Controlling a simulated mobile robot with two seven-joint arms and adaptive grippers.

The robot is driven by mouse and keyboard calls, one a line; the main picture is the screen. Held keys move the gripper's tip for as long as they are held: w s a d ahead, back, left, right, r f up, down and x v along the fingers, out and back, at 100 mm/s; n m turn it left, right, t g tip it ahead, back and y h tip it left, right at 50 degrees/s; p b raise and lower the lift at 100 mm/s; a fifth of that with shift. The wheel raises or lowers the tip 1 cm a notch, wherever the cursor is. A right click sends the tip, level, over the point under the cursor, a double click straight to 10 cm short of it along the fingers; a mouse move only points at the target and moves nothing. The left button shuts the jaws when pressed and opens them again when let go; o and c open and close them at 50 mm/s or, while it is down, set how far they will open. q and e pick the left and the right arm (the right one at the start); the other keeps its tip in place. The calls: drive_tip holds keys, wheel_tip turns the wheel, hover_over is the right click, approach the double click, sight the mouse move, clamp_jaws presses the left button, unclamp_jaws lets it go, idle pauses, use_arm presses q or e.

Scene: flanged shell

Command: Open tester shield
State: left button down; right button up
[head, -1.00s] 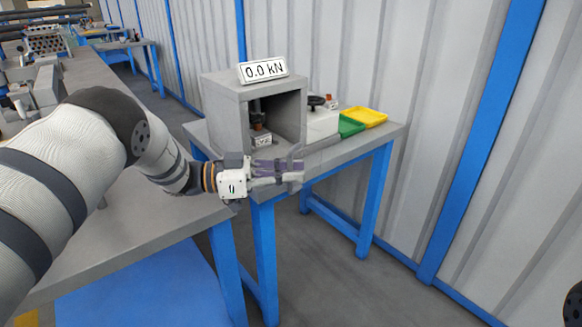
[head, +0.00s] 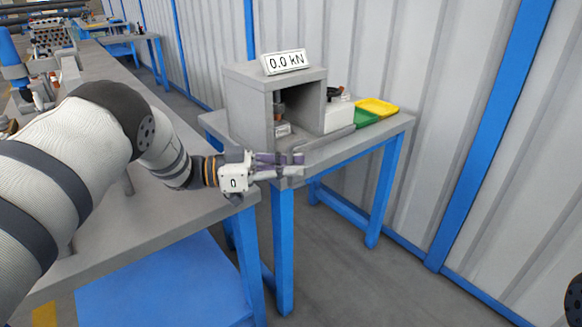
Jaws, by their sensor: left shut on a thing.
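The tester (head: 246,100) is a grey box with an open front and a "0.0 kN" display (head: 285,62) on top. It stands on a grey table with blue legs. Inside it a dark and copper-coloured post shows above a small white block. A grey strip (head: 335,139), which looks like the shield seen nearly edge-on, slants from my left gripper up to the right in front of the tester. My left gripper (head: 294,166) is in front of the tester, shut on the near end of this strip; its fingers partly hide the grip. My right gripper is not in view.
A green tray (head: 364,119) and a yellow tray (head: 379,106) sit right of the tester, with a white unit (head: 338,114) beside them. A grey workbench (head: 140,215) fills the left. Open floor lies right of the tester table; a corrugated wall stands behind.

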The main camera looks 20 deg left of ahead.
use_arm(q)
drive_tip(key=c, duration=2)
unclamp_jaws()
drive_tip(key=shift+o, duration=0.2)
drive_tip(key=v, duration=0.7)
drive_tip(key=shift+a, duration=0.25)
drive_tip(key=shift+s, duration=0.1)
